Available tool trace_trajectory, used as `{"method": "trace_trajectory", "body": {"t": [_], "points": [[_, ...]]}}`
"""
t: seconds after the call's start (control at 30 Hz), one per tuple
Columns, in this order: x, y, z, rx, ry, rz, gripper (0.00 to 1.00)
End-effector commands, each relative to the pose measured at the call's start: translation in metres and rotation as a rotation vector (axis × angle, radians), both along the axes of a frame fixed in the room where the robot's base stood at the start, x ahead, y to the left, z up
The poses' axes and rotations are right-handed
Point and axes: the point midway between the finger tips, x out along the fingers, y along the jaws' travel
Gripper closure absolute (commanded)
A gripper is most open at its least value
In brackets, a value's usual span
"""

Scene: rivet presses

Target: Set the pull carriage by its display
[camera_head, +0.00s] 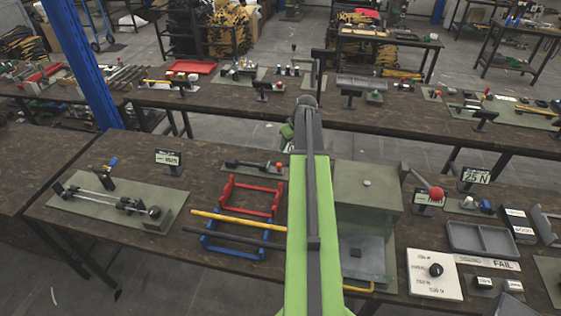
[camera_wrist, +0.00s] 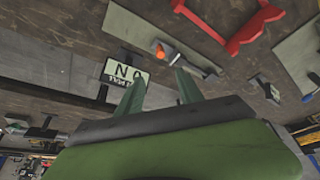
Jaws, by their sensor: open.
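A display (camera_wrist: 125,72) appears upside down in the wrist view, reading 0 N and PULL. Beside it is a small grey-green unit (camera_head: 250,165) with a dark bar and an orange knob (camera_head: 280,166); the knob shows in the wrist view (camera_wrist: 160,51). A larger green plate (camera_head: 85,209) at the left bears two rails with dark blocks, with another display (camera_head: 168,158) behind it. I cannot tell for certain which unit is the pull carriage. My gripper (camera_wrist: 158,88) is open and empty, above the bench near the PULL display; my arm hides it in the head view.
A red frame (camera_head: 230,187) and a blue frame (camera_head: 235,252) with bars stand in front of the orange-knob unit. A tall green box (camera_head: 367,190) and a red-knobbed lever (camera_head: 435,192) are right of my arm. Bare bench lies between the left plate and the frames.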

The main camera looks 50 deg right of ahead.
Motion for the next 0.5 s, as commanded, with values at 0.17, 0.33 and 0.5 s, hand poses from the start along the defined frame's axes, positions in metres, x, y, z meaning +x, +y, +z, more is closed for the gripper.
{"method": "trace_trajectory", "body": {"t": [0.17, 0.33, 0.5], "points": [[0.003, 0.000, -0.010, 0.001, 0.001, 0.000, 0.56], [0.012, -0.002, -0.036, 0.001, 0.001, 0.000, 0.56], [0.025, -0.005, -0.071, 0.001, 0.002, 0.001, 0.56]]}}
